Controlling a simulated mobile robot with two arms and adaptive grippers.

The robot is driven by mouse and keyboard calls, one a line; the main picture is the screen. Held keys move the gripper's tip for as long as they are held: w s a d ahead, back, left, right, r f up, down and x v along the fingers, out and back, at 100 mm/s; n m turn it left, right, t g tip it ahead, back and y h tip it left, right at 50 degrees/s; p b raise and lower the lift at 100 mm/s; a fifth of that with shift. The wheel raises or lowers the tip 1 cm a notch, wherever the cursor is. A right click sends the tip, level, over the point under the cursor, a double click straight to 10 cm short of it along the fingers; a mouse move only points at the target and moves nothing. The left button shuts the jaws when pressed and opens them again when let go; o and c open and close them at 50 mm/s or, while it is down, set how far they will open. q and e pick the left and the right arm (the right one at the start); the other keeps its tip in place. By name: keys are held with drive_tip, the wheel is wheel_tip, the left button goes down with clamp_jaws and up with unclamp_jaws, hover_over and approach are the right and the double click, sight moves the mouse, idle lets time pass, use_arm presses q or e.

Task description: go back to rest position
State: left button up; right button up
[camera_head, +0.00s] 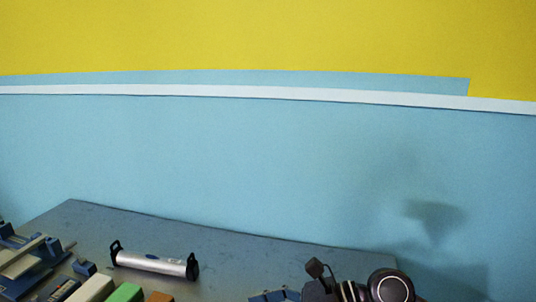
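Neither gripper's fingertips show in the head view. A dark jointed part with a round silver-ringed cap stands at the bottom right edge; it looks like part of my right arm, and whatever it carries is cut off below the frame. A silver cylinder (152,263) with black end brackets lies on the dark grey table (215,245), apart from the visible arm part. I cannot tell whether it is the kraft roll.
Blue and grey fixtures (22,250) crowd the table's left end. Beside them lie a white block (92,289), a green block (125,293) and a brown one (159,297). Blue pieces (273,296) sit at the bottom centre. A blue and yellow wall (250,160) stands behind the table.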

wheel_tip(320, 180, up, 12)
drive_tip(key=w+a+m+t+y, duration=0.1)
drive_tip(key=m+t+y, duration=0.45)
drive_tip(key=m, duration=0.25)
drive_tip(key=w+d+r+m+t+h, duration=0.2)
drive_tip(key=w+d+m+t+h, duration=0.3)
drive_tip(key=d+m+t, duration=0.65)
drive_tip(key=w+d+f+m+g+h, duration=0.1)
drive_tip(key=d+f+m+h, duration=0.65)
drive_tip(key=f+m, duration=0.3)
drive_tip(key=d+f+m+h, duration=0.6)
drive_tip(key=f+m+h, duration=0.25)
drive_tip(key=m, duration=0.35)
drive_tip(key=s+d+f+m+g, duration=0.2)
drive_tip(key=s+f+m+g, duration=0.35)
drive_tip(key=s+f, duration=0.7)
drive_tip(key=s+a+f+g+y, duration=0.2)
drive_tip(key=s+f+g, duration=0.55)
drive_tip(key=s, duration=0.55)
wheel_tip(320, 180, down, 33)
drive_tip(key=s+g+b, duration=0.1)
drive_tip(key=s+b, duration=0.1)
drive_tip(key=b, duration=0.4)
drive_tip(key=s+d+f+g+b, duration=0.1)
drive_tip(key=s+d+f+b, duration=0.2)
drive_tip(key=s+f, duration=1.3)
wheel_tip(320, 180, down, 4)
drive_tip(key=shift+s+d+f+b, duration=0.1)
drive_tip(key=shift+s+d+b, duration=0.05)
drive_tip(key=shift+s+b, duration=0.3)
